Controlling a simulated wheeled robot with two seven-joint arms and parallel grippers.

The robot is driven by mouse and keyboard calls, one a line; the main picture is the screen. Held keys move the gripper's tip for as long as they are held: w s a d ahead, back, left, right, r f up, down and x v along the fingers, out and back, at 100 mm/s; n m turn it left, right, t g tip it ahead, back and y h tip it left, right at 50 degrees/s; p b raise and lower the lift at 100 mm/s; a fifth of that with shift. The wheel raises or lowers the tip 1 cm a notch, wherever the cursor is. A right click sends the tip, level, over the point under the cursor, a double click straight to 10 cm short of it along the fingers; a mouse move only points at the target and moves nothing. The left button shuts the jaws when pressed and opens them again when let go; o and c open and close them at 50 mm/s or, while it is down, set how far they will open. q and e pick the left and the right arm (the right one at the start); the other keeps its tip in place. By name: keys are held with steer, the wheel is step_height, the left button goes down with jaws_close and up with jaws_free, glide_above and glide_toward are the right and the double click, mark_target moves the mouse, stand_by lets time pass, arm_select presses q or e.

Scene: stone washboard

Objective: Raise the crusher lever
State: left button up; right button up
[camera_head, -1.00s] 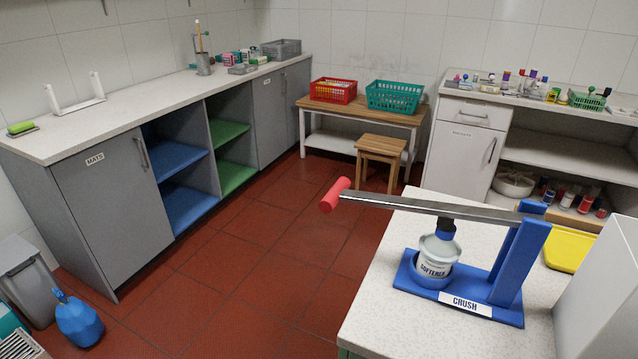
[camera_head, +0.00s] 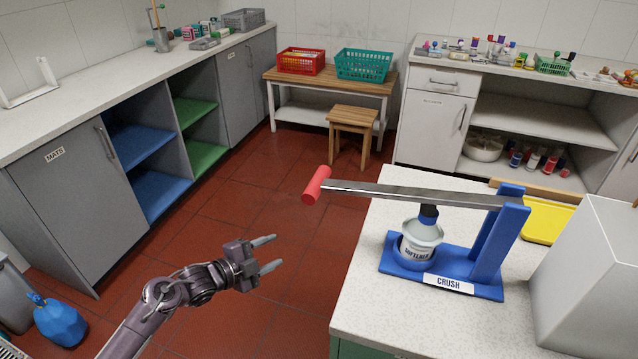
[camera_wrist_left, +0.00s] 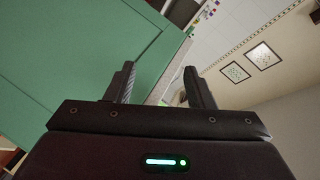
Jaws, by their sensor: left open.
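The crusher (camera_head: 440,270) is a blue stand labelled CRUSH on the speckled white counter. Its grey metal lever (camera_head: 410,193) runs roughly level from the blue upright at the right to a red grip (camera_head: 317,185) that overhangs the counter's left edge. My left gripper (camera_head: 268,254) is open and empty over the red floor, left of the counter and below the red grip. The left wrist view shows its two fingers (camera_wrist_left: 160,85) apart with nothing between them. My right gripper is out of view.
A white box (camera_head: 590,275) stands right of the crusher, with a yellow tray (camera_head: 548,220) behind it. The counter's green side (camera_wrist_left: 75,55) fills the left of the wrist view. A wooden stool (camera_head: 353,130) stands farther back.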

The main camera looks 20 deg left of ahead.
arm_select(q)
step_height(320, 180, up, 10)
steer(key=d+m+h, duration=0.2)
steer(key=m, duration=0.2)
steer(key=m+g+h+p, duration=0.1)
steer(key=m+h, duration=0.2)
steer(key=m, duration=0.3)
glide_toward(321, 191)
steer(key=x, duration=0.2)
steer(key=p+x, duration=0.2)
steer(key=x, duration=0.4)
steer(key=shift+w+d, duration=0.15)
steer(key=shift+w, duration=0.2)
steer(key=shift+w+d+f+p, duration=0.1)
steer(key=shift+w+d+p, duration=0.2)
steer(key=shift+w+d, duration=0.15)
steer(key=shift+s, duration=0.1)
jaws_close()
